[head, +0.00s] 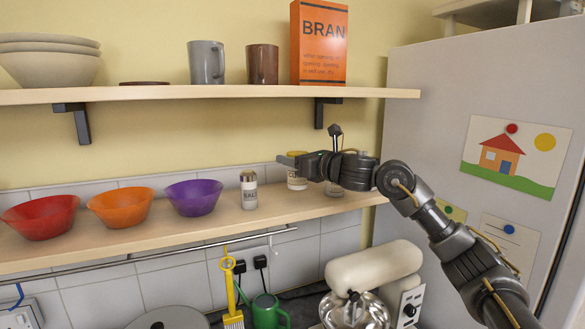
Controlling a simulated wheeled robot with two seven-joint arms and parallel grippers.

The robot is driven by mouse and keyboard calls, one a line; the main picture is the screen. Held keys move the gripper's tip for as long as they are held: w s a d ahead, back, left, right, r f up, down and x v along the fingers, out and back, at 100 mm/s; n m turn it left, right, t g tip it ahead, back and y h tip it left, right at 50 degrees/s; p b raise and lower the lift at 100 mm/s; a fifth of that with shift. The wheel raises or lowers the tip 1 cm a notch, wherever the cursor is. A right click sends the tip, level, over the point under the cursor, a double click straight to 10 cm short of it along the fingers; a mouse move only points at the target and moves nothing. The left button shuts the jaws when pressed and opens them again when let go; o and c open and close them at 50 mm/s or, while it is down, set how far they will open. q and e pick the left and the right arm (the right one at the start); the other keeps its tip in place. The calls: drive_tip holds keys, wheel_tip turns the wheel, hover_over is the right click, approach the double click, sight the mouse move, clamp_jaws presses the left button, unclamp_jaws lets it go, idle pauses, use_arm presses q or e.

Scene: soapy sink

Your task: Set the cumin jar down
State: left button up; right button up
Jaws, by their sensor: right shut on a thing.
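My right gripper (290,161) reaches in from the right over the lower shelf, its fingers pointing left. It is shut on a small jar with a yellowish lid and a pale label (297,182), which I take for the cumin jar. The fingers cross in front of the jar's upper part, and I cannot read its label. The jar is upright at the lower shelf (150,227); I cannot tell whether its base touches the board. My left gripper is not in view.
A salt jar (249,191) stands left of the held jar. Purple (194,198), orange (121,207) and red (41,217) bowls line the shelf further left. The upper shelf (210,93) is overhead.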

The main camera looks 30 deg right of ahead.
sight(293, 172)
drive_tip(key=shift+w+f+p, duration=0.2)
drive_tip(key=shift+f+p, duration=0.4)
drive_tip(key=shift+f, duration=0.05)
drive_tip(key=shift+w+f+p, duration=0.15)
drive_tip(key=shift+f+p, duration=0.4)
drive_tip(key=shift+f, duration=0.6)
drive_tip(key=shift+s, duration=0.1)
drive_tip(key=shift+f, duration=0.2)
drive_tip(key=o, duration=1)
drive_tip(key=shift+o, duration=0.2)
drive_tip(key=shift+r, duration=0.1)
